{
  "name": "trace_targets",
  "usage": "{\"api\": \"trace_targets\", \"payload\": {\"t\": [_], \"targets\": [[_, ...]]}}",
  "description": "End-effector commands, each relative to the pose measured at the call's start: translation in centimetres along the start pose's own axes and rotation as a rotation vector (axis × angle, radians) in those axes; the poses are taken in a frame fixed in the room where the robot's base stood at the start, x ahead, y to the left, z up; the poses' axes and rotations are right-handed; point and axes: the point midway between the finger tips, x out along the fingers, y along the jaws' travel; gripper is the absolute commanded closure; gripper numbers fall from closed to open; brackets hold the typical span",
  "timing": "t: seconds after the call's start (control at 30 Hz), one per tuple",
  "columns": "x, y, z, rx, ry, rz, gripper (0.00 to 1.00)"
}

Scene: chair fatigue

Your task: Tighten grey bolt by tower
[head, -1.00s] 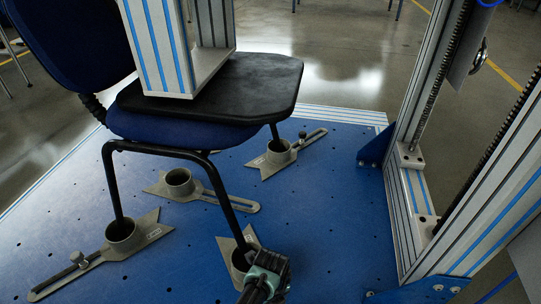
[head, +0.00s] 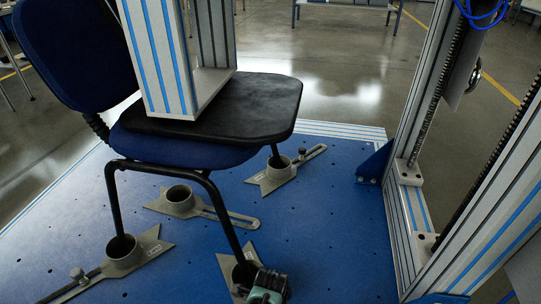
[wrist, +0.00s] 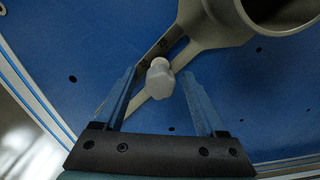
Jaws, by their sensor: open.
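A pale grey bolt (wrist: 160,78) with a faceted head stands on the slotted arm of a grey clamp (wrist: 205,38) in the wrist view. My gripper (wrist: 162,82) is open, with one blue finger on each side of the bolt. Gaps show between the fingers and the bolt head. In the head view my gripper (head: 266,280) is at the bottom edge, beside the clamp (head: 238,268) at the chair's near right leg. The bolt is hidden there. The tall aluminium tower (head: 408,170) stands to the right on the blue plate.
The blue chair (head: 180,150) stands over the plate (head: 330,220), its legs in clamp cups. Other grey clamps lie at the left (head: 122,252), middle (head: 180,199) and back (head: 280,173). An aluminium column (head: 160,60) meets the seat. Bare plate lies between my gripper and the tower.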

Motion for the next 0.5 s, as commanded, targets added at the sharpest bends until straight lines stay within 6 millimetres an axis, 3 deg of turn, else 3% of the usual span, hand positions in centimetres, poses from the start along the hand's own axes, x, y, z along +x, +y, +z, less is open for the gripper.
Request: {"api": "trace_targets", "payload": {"t": [0.1,0.37,0.5], "targets": [[-0.01,0.01,-0.08,-0.080,0.001,0.001,0.28],[0.02,0.00,-0.02,-0.093,0.000,0.000,0.28],[-0.06,0.01,-0.06,-0.207,0.001,0.002,0.28]]}}
